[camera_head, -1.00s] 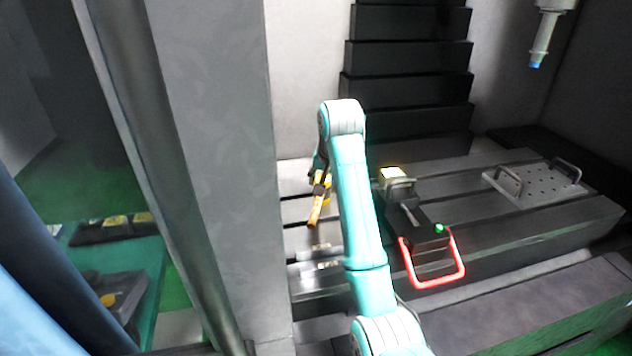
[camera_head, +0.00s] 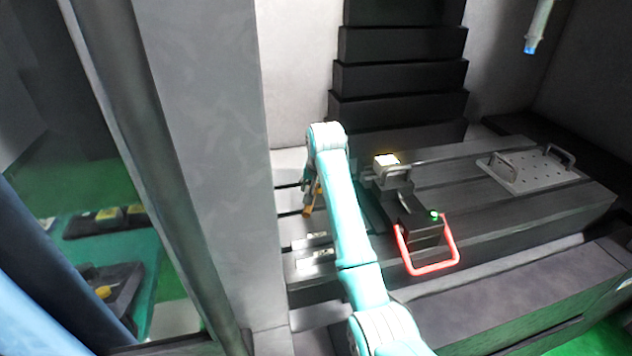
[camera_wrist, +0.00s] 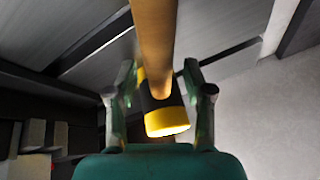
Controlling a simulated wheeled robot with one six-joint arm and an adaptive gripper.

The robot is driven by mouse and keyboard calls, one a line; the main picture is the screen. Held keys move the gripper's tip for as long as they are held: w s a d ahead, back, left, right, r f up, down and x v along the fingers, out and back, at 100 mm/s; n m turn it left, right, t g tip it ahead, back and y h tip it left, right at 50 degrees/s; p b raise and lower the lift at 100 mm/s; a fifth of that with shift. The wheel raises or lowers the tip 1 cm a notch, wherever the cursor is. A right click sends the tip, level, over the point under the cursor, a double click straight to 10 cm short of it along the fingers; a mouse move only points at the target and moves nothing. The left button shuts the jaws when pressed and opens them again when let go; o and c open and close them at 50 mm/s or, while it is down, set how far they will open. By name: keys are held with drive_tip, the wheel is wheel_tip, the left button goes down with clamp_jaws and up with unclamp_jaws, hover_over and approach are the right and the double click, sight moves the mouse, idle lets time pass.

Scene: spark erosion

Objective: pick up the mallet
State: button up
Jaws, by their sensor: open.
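The mallet has a tan wooden handle and a dark head with yellow faces. In the wrist view the mallet (camera_wrist: 156,40) shows its handle running up out of the picture, with its head at the lower end. My gripper (camera_wrist: 160,80) is open, with one finger on each side of the mallet head and visible gaps between. In the head view the mallet (camera_head: 309,206) is a small orange-brown piece at the left of the slotted table, mostly hidden by my arm. My gripper (camera_head: 306,188) is there too, partly hidden behind the arm.
On the slotted table (camera_head: 480,220), a dark clamp-like fixture (camera_head: 420,215) with a red handle stands right of my arm. A perforated plate (camera_head: 530,170) with two handles lies farther right. A grey pillar (camera_head: 215,180) rises close to the left. Stepped dark covers (camera_head: 400,75) stand behind.

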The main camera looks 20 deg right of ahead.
drive_tip(key=shift+w+f, duration=0.1)
drive_tip(key=shift+f, duration=0.1)
clamp_jaws()
drive_tip(key=shift+r, duration=0.15)
wheel_tip(320, 180, up, 10)
drive_tip(key=shift+f, duration=0.1)
idle(0.5)
wheel_tip(320, 180, up, 9)
idle(1.0)
